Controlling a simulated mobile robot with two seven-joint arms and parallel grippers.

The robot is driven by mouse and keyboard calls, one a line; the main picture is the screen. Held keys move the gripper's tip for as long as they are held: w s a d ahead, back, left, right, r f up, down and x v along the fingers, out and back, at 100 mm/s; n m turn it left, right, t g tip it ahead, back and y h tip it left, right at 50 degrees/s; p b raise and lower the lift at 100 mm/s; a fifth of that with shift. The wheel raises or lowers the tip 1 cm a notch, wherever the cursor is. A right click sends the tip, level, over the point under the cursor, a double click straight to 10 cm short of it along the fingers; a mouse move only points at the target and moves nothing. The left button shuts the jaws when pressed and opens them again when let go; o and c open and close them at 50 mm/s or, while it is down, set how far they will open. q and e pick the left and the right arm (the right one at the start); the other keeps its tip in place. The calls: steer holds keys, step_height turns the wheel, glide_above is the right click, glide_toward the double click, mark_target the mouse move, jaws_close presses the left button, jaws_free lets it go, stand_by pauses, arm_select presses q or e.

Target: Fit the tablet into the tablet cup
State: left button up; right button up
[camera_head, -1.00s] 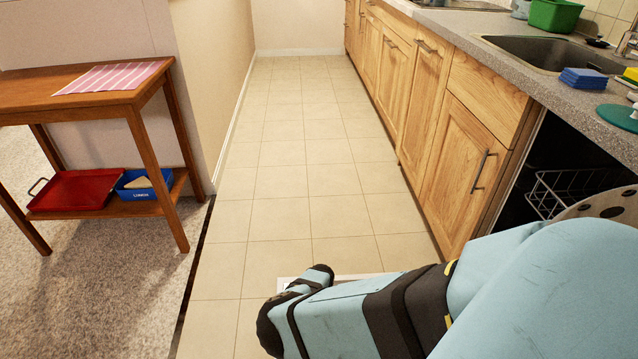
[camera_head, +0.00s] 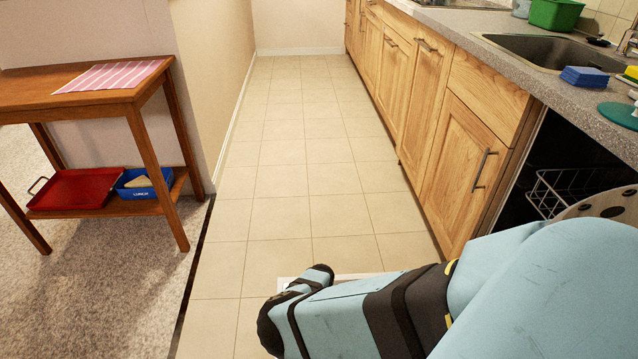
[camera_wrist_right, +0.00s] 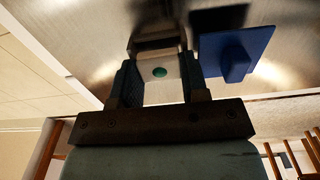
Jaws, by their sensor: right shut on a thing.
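In the right wrist view my right gripper (camera_wrist_right: 161,82) is shut on the tablet (camera_wrist_right: 161,87), a pale block with a green dot on its face. The tablet sits between the two dark fingers. Beyond it is a brushed metal panel (camera_wrist_right: 85,55) with a blue flat piece (camera_wrist_right: 222,48) that has a raised block on it, just right of the fingers. A dark-edged, pale recess-like shape (camera_wrist_right: 155,40) shows just past the tablet; it may be the tablet cup, but I cannot tell whether the tablet touches it. My left gripper is not in view.
In the head view the open dishwasher space with a wire rack (camera_head: 552,192) is at right, under the counter (camera_head: 610,120). The tiled floor between is clear.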

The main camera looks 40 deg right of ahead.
stand_by(0.5)
steer(key=o, duration=1)
steer(key=shift+f, duration=0.1)
steer(key=shift+s+a+f, duration=0.1)
steer(key=shift+s+a, duration=0.1)
stand_by(0.4)
steer(key=shift+r, duration=0.25)
step_height(320, 180, up, 9)
steer(key=p, duration=0.8)
steer(key=shift+d+f, duration=0.1)
steer(key=shift+f, duration=0.05)
steer(key=w+r+n+p, duration=0.1)
steer(key=w+r+p, duration=0.2)
steer(key=r, duration=0.4)
steer(key=w+d+r+n+p, duration=0.1)
steer(key=w+r+n+p, duration=0.1)
steer(key=w+r, duration=0.3)
steer(key=w+r+n+p, duration=0.2)
steer(key=w+r+p, duration=0.2)
steer(key=r, duration=0.7)
steer(key=shift+w+d+r, duration=0.1)
steer(key=shift+d+r, duration=0.15)
steer(key=shift+d, duration=0.1)
